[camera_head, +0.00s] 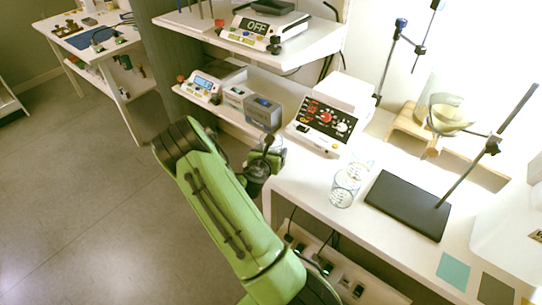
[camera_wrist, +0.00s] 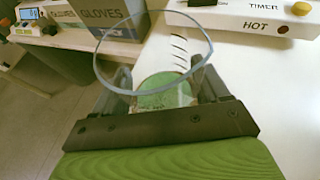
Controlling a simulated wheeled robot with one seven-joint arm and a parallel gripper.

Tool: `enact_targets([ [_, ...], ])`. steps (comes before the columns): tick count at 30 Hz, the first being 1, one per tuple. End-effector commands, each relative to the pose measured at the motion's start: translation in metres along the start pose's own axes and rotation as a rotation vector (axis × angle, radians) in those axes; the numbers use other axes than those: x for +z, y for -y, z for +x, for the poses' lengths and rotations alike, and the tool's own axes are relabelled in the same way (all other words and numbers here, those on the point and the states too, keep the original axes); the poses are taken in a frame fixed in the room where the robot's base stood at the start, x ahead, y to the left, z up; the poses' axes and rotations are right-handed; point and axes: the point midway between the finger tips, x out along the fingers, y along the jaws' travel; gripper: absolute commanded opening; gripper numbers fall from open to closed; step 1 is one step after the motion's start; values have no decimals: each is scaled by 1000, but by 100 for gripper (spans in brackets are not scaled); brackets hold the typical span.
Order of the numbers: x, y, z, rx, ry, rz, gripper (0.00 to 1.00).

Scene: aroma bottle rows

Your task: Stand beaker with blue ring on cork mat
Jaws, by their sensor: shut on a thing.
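My gripper (camera_wrist: 166,92) is shut on a clear glass beaker (camera_wrist: 152,84). The beaker's wide rim, bluish-grey in the wrist view, faces the camera, and a green disc shows through the glass. I cannot tell whether a blue ring is on it. In the head view my gripper (camera_head: 266,162) is at the left end of the white bench, and the held beaker is hard to make out there. A teal square mat (camera_head: 453,270) and a dark grey-brown one (camera_head: 496,288) lie at the bench's near right. I cannot tell which mat is cork.
Clear glassware (camera_head: 346,186) stands on the white bench (camera_head: 310,185), left of a black stand base (camera_head: 408,205). A hotplate (camera_head: 325,122) with a red-dial panel stands behind. Glove boxes (camera_head: 263,113) sit on the shelf left of it. A wooden stand (camera_head: 410,125) is farther back.

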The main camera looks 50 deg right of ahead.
Motion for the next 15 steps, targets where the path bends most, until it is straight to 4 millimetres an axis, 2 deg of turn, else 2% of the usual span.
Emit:
enact_targets([
  [8, 0, 0, 1, 1, 2, 1, 39],
  [9, -1, 0, 1, 1, 2, 1, 76],
  [14, 0, 0, 0, 1, 2, 1, 100],
  [15, 0, 0, 0, 1, 2, 1, 100],
])
